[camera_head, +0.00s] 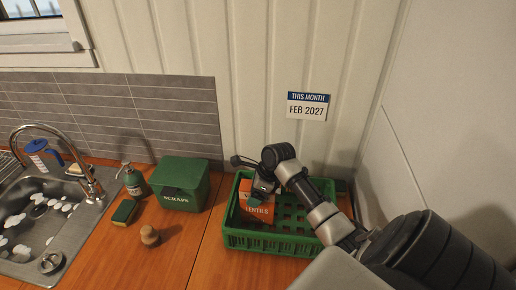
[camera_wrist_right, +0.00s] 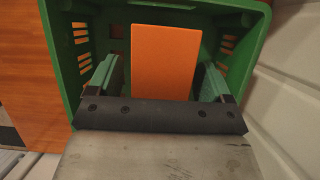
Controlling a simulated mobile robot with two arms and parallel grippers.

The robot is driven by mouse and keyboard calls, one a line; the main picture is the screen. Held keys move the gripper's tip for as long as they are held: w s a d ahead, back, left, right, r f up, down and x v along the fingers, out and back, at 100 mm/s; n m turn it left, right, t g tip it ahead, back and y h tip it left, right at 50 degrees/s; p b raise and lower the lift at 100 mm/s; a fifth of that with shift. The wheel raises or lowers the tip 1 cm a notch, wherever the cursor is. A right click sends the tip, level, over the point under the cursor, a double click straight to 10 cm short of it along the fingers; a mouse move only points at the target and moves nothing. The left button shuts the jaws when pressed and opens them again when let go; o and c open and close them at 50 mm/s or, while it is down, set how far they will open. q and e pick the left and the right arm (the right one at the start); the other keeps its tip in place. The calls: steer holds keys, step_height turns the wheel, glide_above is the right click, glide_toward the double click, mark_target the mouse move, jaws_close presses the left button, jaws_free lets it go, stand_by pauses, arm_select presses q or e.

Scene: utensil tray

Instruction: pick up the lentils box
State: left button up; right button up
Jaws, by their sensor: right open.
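The orange lentils box (camera_head: 262,212) stands in the left part of a green crate (camera_head: 270,243), its white label lettering partly readable. My right gripper (camera_head: 264,186) reaches down over the box from the right and hides part of its top. In the right wrist view the box (camera_wrist_right: 165,58) lies between the two green-padded fingers of the open gripper (camera_wrist_right: 160,82). A gap shows between the box and each finger. My left gripper is not in view.
A dark green scraps bin (camera_head: 180,184) stands just left of the crate. A soap bottle (camera_head: 133,180), a sponge (camera_head: 124,212) and a round brush (camera_head: 149,236) are further left, beside the sink (camera_head: 72,220). A wall rises close on the right.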

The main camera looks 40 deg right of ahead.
steer(key=shift+f, duration=0.1)
jaws_close()
stand_by(0.4)
steer(key=shift+r, duration=0.2)
